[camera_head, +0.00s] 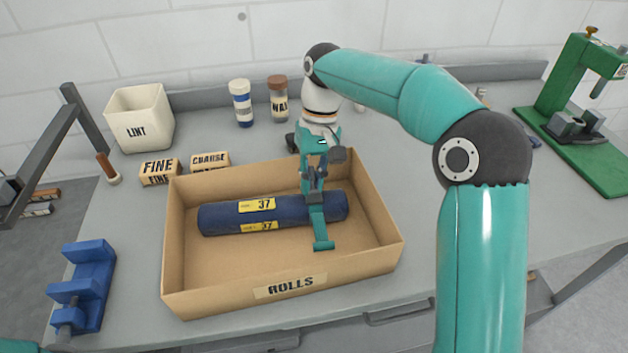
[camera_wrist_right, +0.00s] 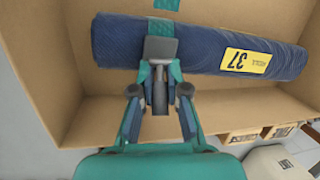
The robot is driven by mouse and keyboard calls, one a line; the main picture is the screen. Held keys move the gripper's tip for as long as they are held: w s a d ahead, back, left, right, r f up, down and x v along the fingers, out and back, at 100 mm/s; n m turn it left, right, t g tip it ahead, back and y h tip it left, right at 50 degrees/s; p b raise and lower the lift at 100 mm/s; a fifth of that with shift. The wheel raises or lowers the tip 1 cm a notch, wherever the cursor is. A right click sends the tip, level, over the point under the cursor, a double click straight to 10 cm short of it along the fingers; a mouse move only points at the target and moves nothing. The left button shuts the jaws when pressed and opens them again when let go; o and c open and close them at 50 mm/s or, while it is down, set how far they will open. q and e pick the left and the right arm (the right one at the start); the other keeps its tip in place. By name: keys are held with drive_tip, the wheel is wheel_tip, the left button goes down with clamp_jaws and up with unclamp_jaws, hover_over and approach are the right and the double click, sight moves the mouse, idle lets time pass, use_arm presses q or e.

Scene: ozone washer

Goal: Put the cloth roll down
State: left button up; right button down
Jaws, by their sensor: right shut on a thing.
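The cloth roll (camera_head: 285,214) is dark blue with yellow labels marked 37. It lies lengthwise inside an open cardboard box (camera_head: 290,291) labelled ROLLS, along the box's length. Whether the roll touches the box floor I cannot tell. My left gripper is not in view.
Behind the box are a white LINT bin (camera_head: 140,120), FINE (camera_head: 160,172) and COARSE (camera_head: 210,160) blocks, and two jars (camera_head: 241,103). A blue clamp (camera_head: 82,287) stands left, a green press (camera_head: 585,90) far right. The bench right of the box is partly clear.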

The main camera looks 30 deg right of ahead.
drive_tip(key=c, duration=1.2)
unclamp_jaws()
drive_tip(key=shift+s+f, duration=0.1)
drive_tip(key=shift+f, duration=0.55)
drive_tip(key=shift+o, duration=0.5)
drive_tip(key=shift+r, duration=0.2)
